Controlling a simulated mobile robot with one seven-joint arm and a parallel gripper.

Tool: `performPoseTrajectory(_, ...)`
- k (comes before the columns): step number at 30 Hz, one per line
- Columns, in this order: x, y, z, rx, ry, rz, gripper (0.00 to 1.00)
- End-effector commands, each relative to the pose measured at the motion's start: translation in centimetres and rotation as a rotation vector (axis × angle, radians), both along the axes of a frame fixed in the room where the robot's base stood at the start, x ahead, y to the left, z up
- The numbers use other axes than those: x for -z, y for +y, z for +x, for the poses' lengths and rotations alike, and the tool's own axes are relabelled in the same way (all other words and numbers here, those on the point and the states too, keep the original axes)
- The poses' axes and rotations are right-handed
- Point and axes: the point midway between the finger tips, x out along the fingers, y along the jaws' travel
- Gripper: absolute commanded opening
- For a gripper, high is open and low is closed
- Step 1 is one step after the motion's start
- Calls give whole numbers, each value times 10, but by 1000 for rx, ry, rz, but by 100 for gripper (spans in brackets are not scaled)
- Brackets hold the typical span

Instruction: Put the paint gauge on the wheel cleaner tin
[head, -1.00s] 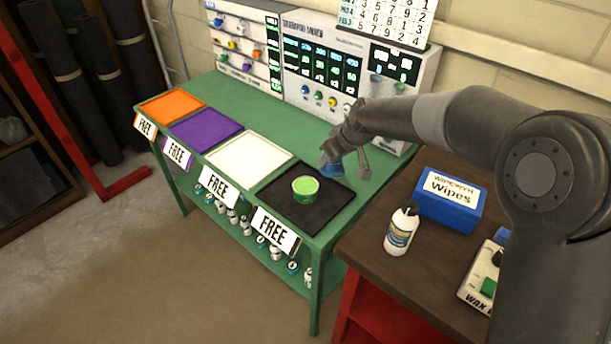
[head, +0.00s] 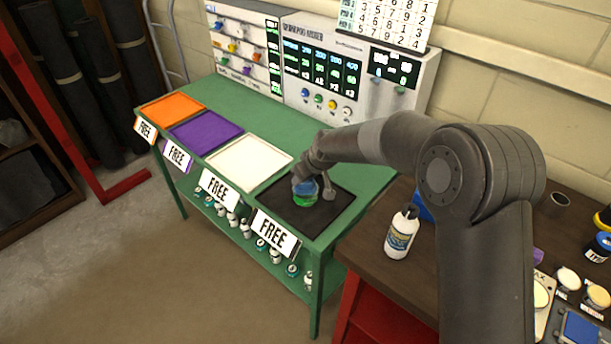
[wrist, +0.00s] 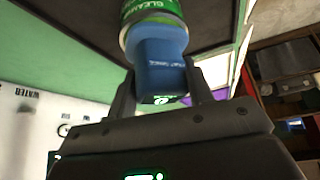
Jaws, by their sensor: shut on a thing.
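The wheel cleaner tin (head: 303,201) is a short green tin standing on the black mat (head: 275,208). In the wrist view the tin (wrist: 150,10) shows at the top with part of its label. The paint gauge (wrist: 162,62) is a blue block with small lettering. My gripper (wrist: 160,78) is shut on it, one finger on each side. In the head view my gripper (head: 313,183) is over the tin, with the blue gauge (head: 301,187) at the tin's top. I cannot tell whether the gauge touches the tin.
White (head: 265,151), purple (head: 218,121) and orange (head: 180,99) mats lie along the green bench (head: 285,125), with FREE signs at its front. A white bottle (head: 402,232) stands on the brown table at right. A panel machine (head: 350,75) stands behind the bench.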

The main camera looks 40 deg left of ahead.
Motion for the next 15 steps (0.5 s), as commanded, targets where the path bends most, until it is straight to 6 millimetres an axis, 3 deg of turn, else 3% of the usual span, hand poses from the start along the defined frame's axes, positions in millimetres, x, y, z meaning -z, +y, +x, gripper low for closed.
performPoseTrajectory(6,3,0,0,1,0,0,22)
performPoseTrajectory(7,3,0,0,1,1,-1,49)
performPoseTrajectory(15,3,0,0,1,1,-1,69)
